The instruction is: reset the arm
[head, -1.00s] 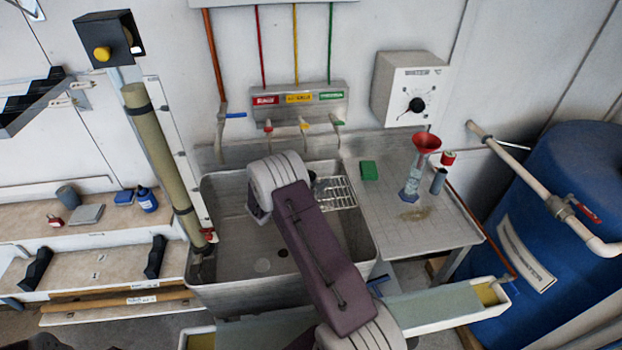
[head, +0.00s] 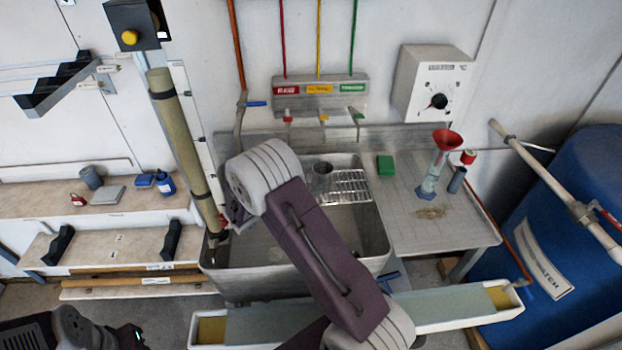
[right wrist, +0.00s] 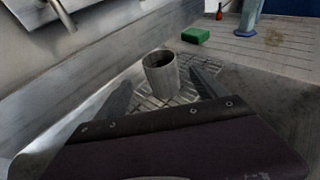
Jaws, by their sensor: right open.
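My right arm comes in from the bottom right in the head view, its purple link and pale elbow reaching over the sink (head: 375,225). Its gripper is mostly hidden behind the arm there. In the right wrist view my right gripper (right wrist: 161,92) is open, its dark fingers spread and nothing held. A metal cup (right wrist: 160,75) stands upright on the wire rack beyond and between the fingers; it also shows in the head view (head: 320,172). Part of my left arm shows at the bottom left; its fingers are out of sight.
A green sponge (head: 385,165), a red funnel on a glass vessel (head: 447,138) and small bottles stand on the drainboard (head: 440,225). Taps (head: 323,122) hang over the sink's back edge. A tan tube (head: 178,140) stands left. A blue barrel (head: 580,220) is right.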

